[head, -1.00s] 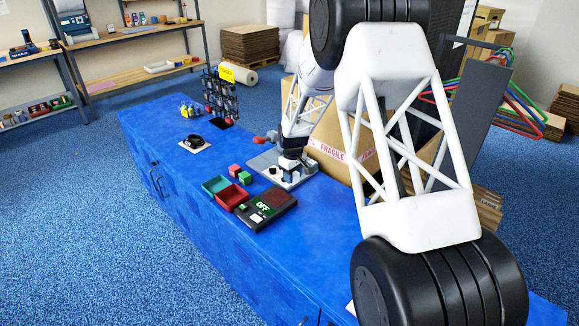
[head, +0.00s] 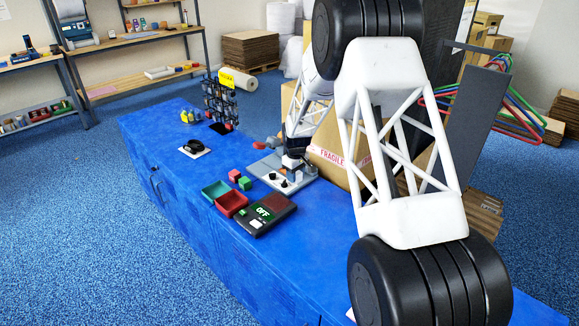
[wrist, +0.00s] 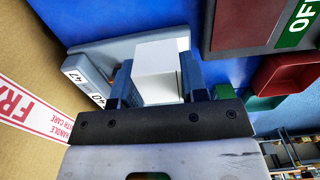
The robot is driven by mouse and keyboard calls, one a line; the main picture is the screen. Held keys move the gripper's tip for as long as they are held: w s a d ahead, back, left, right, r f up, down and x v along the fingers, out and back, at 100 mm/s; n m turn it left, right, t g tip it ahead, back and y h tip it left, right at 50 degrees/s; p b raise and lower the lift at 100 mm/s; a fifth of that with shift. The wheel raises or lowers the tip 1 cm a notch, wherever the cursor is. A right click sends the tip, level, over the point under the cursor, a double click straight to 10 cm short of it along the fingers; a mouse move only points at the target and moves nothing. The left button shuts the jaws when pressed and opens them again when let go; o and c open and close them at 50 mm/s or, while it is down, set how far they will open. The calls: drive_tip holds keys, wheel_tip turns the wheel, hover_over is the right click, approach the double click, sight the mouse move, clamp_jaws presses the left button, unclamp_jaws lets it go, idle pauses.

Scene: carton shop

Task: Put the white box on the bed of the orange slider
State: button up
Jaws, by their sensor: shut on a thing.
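My gripper (wrist: 157,82) is shut on the white box (wrist: 158,70), which sits between its two blue-grey fingers in the wrist view. In the head view the white box (head: 291,162) shows small under my arm, over the grey plate fixture (head: 270,176) on the blue bench. The wrist view shows the edge of a grey plate with number labels (wrist: 76,77) behind the fingers. I cannot make out an orange slider in either view. My arm and gripper hide part of the fixture. Whether the box touches anything below it I cannot tell.
A FRAGILE carton (head: 335,172) stands close behind the fixture. A dark panel reading OFF (head: 265,214), a red tray (head: 231,205), a green tray (head: 215,190) and small red and green cubes lie in front. A small rack (head: 220,105) stands at the far end.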

drive_tip(key=w, duration=0.4)
drive_tip(key=w+a+f, duration=0.1)
drive_tip(key=w, duration=0.4)
drive_tip(key=w+a, duration=0.1)
drive_tip(key=w, duration=0.3)
drive_tip(key=shift+w+a+f, duration=0.15)
drive_tip(key=shift+w+f, duration=0.05)
drive_tip(key=shift+w, duration=0.05)
drive_tip(key=shift+f, duration=1.75)
drive_tip(key=shift+f, duration=0.1)
drive_tip(key=o, duration=0.9)
wheel_tip(320, 180, up, 12)
drive_tip(key=shift+r, duration=0.15)
